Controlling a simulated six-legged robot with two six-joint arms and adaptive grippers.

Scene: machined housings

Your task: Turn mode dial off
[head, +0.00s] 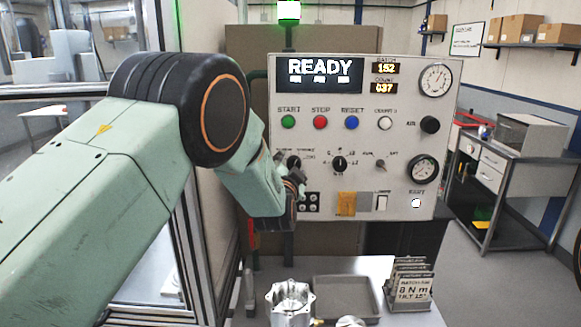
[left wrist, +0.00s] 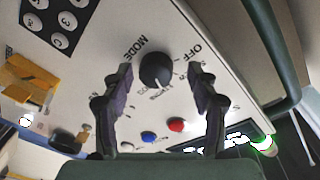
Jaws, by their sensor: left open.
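The mode dial (left wrist: 156,68) is a round black knob on the light grey control panel (head: 400,150). In the left wrist view its white mark points down in the picture, away from the OFF label (left wrist: 193,52) at its right. My left gripper (left wrist: 160,85) is open, with one dark finger on each side of the dial; I cannot tell whether either finger touches it. In the head view my left gripper (head: 291,174) is at the panel's lower left, and the dial (head: 293,161) shows partly behind it. My right gripper is not in view.
The panel display (head: 319,74) reads READY. Green, red and blue buttons (head: 320,122) sit above the dial, and another black knob (head: 340,163) is to its right. Below stand a metal housing (head: 290,299), a grey tray (head: 347,294) and a card rack (head: 411,282).

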